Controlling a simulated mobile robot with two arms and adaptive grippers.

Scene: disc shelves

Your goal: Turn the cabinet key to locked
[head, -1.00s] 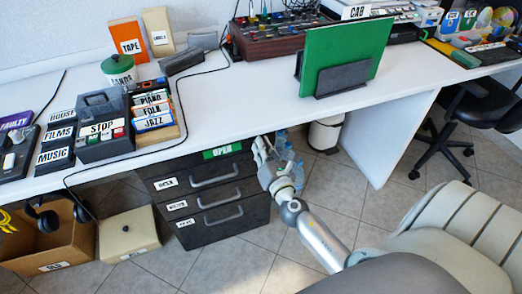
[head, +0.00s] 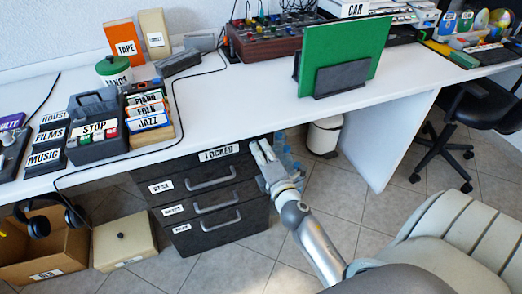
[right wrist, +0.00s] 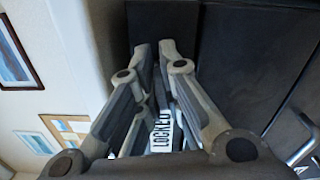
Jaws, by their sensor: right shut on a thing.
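The dark drawer cabinet (head: 238,229) stands under the white desk. Its top label (head: 219,152) is white and reads LOCKED; it also shows sideways in the right wrist view (right wrist: 162,132). My right gripper (head: 262,150) is at the upper right of the cabinet front, just right of the label. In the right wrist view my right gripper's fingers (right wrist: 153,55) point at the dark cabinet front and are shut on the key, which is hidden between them. My left gripper is out of view.
The desk edge (head: 330,104) runs just above my right gripper. Three drawers with handles (head: 210,178) are below the label. A white bin (head: 324,137) stands behind, to the right. A chair (head: 455,235) is at the lower right.

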